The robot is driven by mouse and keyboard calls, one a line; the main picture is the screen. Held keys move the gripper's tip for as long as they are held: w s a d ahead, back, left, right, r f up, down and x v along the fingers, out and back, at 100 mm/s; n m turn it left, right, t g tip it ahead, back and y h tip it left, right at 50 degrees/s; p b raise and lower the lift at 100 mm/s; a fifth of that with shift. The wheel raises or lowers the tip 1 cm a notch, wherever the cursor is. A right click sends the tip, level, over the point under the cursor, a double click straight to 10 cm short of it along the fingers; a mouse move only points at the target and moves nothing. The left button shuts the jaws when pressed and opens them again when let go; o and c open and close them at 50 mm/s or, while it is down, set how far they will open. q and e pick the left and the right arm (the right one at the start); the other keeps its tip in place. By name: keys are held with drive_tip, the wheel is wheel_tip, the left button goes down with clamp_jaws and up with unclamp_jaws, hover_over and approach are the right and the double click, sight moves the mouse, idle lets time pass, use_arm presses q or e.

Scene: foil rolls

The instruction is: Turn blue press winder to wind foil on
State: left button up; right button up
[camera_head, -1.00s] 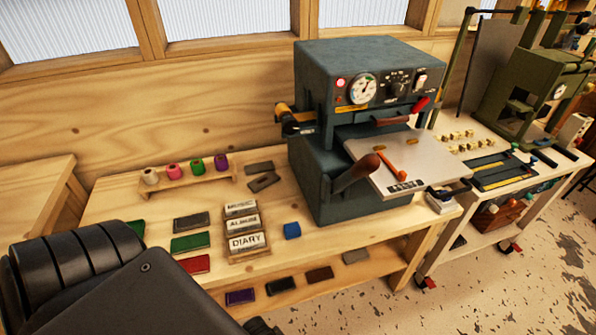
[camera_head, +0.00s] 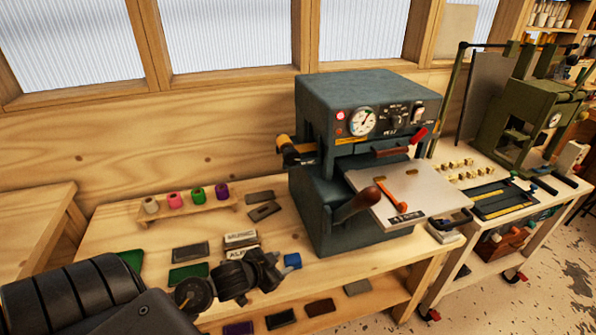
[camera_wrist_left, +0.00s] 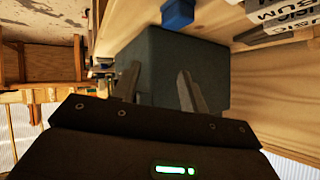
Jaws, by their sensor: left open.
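The blue-grey press (camera_head: 365,100) stands on the wooden bench. On its left side is a gold foil roll (camera_head: 284,141) with a dark winder part (camera_head: 298,155) beside it. My left gripper (camera_head: 272,266) is low in front of the press's left side, over the bench, below and apart from the foil roll. In the left wrist view its two fingers (camera_wrist_left: 158,86) are spread with nothing held between them, and the press body (camera_wrist_left: 165,60) fills the view beyond them. The winder cannot be made out in that view. My right gripper is not in view.
A rack of coloured foil rolls (camera_head: 187,203) stands at the back left of the bench. Title blocks (camera_head: 241,238) and a small blue block (camera_head: 292,261) lie near my left gripper. The press's brown-knobbed lever (camera_head: 358,205) and pale plate (camera_head: 412,190) stick out in front.

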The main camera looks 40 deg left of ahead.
use_arm(q)
drive_tip(key=w+a+r+m+t+h, duration=0.2)
drive_tip(key=w+a+r+t+h, duration=0.15)
drive_tip(key=w+a+r, duration=0.55)
drive_tip(key=m+h, duration=0.2)
drive_tip(key=h, duration=0.5)
approach(298, 153)
drive_tip(key=p+x, duration=0.1)
drive_tip(key=x, duration=0.2)
drive_tip(key=p+x, duration=0.1)
drive_tip(key=x, duration=0.2)
drive_tip(key=a+p+x, duration=0.1)
drive_tip(key=x, duration=0.2)
drive_tip(key=shift+w+d+f+p, duration=0.1)
drive_tip(key=shift+w+f+p, duration=0.1)
drive_tip(key=shift+w+p, duration=0.25)
drive_tip(key=shift+w+d+f, duration=0.15)
drive_tip(key=shift+w+d, duration=0.2)
drive_tip(key=shift+w, duration=0.05)
